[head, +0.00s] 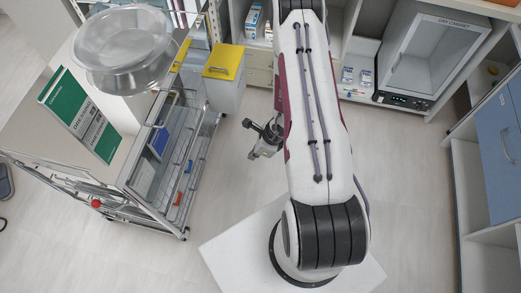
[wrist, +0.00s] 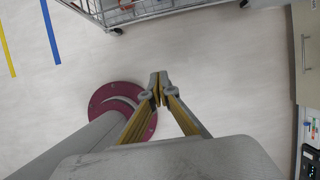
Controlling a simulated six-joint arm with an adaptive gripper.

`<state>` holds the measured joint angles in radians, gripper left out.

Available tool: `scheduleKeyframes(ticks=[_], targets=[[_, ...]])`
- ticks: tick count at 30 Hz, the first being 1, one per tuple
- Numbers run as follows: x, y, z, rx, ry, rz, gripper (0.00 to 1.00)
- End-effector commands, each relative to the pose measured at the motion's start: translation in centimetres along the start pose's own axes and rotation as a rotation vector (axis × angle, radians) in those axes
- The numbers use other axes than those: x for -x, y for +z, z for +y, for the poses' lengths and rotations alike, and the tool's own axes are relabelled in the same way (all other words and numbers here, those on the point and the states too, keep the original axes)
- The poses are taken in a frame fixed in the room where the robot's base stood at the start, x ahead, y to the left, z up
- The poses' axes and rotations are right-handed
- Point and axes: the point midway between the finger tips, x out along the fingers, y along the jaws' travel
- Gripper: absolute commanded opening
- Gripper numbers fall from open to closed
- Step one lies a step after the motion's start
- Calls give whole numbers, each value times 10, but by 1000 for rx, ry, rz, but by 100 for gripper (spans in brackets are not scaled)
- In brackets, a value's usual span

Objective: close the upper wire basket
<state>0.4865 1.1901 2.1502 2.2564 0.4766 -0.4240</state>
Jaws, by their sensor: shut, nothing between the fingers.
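The wire baskets (head: 172,150) sit in the side of a metal trolley at the left of the head view, below its top. A blue item and a red one show among the wires. I cannot clearly separate the upper basket from the one below it, nor tell how far it stands out. My gripper (head: 262,143) is to the right of the trolley, apart from it, over open floor. In the wrist view my gripper (wrist: 157,88) has its fingertips together and holds nothing. Part of the trolley's wirework (wrist: 150,12) shows at the top edge there.
On the trolley top are clear bowls (head: 125,45) and a green-and-white box (head: 80,115). A yellow-lidded bin (head: 224,75) is at the trolley's back right corner. Shelves with a dry cabinet (head: 425,55) stand at the back right. The floor between trolley and arm is clear.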

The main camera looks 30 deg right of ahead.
Motion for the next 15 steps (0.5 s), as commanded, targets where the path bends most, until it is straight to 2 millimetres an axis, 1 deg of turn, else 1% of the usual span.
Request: scheduleKeyframes(ticks=[2, 3, 9, 15], targets=[[4, -9, 0, -5, 0, 0, 0], [9, -11, -1, -4, -2, 0, 0], [29, -10, -1, -1, -2, 0, 0], [41, -10, 0, 0, -1, 0, 0]])
